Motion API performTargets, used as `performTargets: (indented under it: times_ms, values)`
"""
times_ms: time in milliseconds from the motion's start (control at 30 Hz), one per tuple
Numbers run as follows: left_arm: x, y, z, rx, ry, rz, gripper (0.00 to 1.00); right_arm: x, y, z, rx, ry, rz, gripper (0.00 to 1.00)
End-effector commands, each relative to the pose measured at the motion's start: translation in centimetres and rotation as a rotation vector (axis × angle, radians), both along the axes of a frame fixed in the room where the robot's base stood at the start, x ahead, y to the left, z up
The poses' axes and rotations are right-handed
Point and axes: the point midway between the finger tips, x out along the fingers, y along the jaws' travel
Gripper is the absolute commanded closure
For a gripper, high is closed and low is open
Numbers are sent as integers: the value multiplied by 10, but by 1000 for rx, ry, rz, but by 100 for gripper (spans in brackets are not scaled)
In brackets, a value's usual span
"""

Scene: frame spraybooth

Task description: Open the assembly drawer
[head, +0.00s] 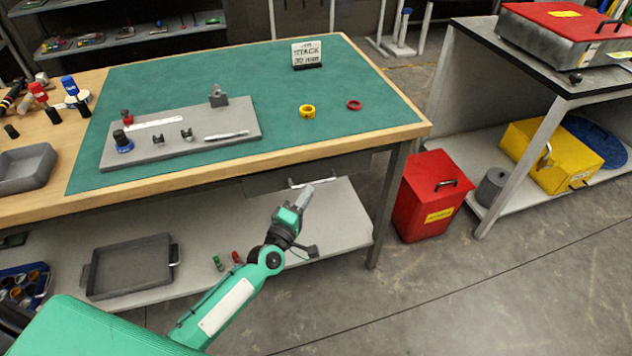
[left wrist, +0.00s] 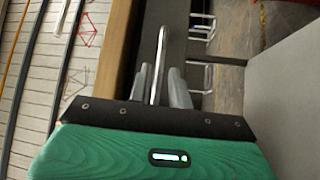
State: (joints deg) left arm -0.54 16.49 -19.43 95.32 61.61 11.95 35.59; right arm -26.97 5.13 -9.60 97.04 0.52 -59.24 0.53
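The assembly drawer (head: 268,184) is a grey front hung under the workbench's front edge, and it looks closed. Its pale bar handle (head: 294,184) is partly covered by my left gripper (head: 305,196) in the head view. In the left wrist view the handle (left wrist: 162,50) runs lengthwise between the two grey fingers of my left gripper (left wrist: 160,85). The fingers stand apart with the bar between them, and a narrow gap shows on the right side. I cannot tell whether either finger touches it. My right gripper is not in view.
The workbench (head: 330,90) has a green mat with a grey fixture board (head: 185,140), a yellow ring (head: 307,111) and a red ring (head: 354,104). A lower shelf (head: 340,220) lies beneath the drawer. A red bin (head: 425,195) stands right of the bench leg. The floor in front is clear.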

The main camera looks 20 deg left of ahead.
Motion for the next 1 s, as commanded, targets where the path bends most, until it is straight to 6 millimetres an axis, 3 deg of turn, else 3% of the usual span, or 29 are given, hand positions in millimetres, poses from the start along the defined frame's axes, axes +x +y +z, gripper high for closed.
performTargets:
  times_ms: [100,300,767,867,1000]
  values:
    - [21,-4,4,-1,-2,1,80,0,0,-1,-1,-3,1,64]
    - [44,-9,6,0,-1,0,80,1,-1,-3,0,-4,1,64]
    - [53,-11,7,0,0,0,80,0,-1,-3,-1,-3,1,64]
    - [53,-11,7,0,1,0,100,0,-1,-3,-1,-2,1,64]
    - [53,-11,6,0,1,0,100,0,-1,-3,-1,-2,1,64]
